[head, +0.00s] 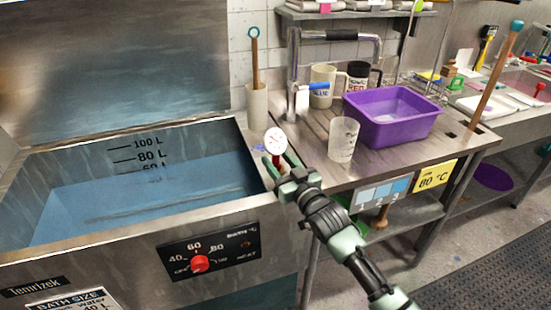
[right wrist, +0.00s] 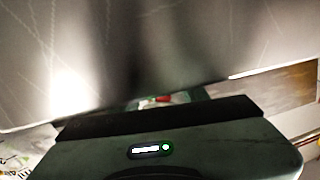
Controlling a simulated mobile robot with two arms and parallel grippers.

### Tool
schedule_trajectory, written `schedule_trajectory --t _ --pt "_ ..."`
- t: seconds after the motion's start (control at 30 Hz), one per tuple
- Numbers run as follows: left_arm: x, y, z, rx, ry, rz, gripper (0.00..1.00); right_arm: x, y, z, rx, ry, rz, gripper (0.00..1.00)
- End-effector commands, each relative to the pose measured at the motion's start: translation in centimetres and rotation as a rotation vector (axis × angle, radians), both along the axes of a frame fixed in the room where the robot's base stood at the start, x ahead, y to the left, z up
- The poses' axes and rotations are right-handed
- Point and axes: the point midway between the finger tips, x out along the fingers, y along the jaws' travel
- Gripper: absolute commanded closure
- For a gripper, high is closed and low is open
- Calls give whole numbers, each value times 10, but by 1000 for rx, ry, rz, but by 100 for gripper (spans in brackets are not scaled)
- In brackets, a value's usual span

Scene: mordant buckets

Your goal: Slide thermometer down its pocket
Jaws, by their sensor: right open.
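The thermometer (head: 275,141) has a round white dial and a short red part below it. It stands roughly upright at the right rim of the steel bath (head: 258,172). My right gripper (head: 274,168) is open, with its fingers at the red part just under the dial. In the right wrist view a small red piece (right wrist: 161,99) shows between the fingers; whether they touch it I cannot tell. The thermometer's lower end and its pocket are hidden or too small to make out. My left gripper is not in view.
The bath holds blue water (head: 150,195). A white holder (head: 257,108) with a wooden stick stands behind the thermometer. On the bench to the right are a clear beaker (head: 343,139), a purple basin (head: 392,132) and mugs (head: 323,86). A steel tap rises behind them.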

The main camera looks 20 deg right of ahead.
Motion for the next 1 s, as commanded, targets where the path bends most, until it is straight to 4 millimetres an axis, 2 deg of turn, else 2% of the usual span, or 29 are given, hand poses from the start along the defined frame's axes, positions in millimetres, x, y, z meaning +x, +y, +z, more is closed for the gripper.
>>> schedule_trajectory --t 0.2,0.4,1.0 --pt "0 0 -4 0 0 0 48 -39 -8 -4 -1 2 0 56" --pt "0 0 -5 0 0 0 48 -59 -12 -3 -1 0 0 56" --pt "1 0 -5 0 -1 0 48 -62 -13 -3 -1 0 0 56"
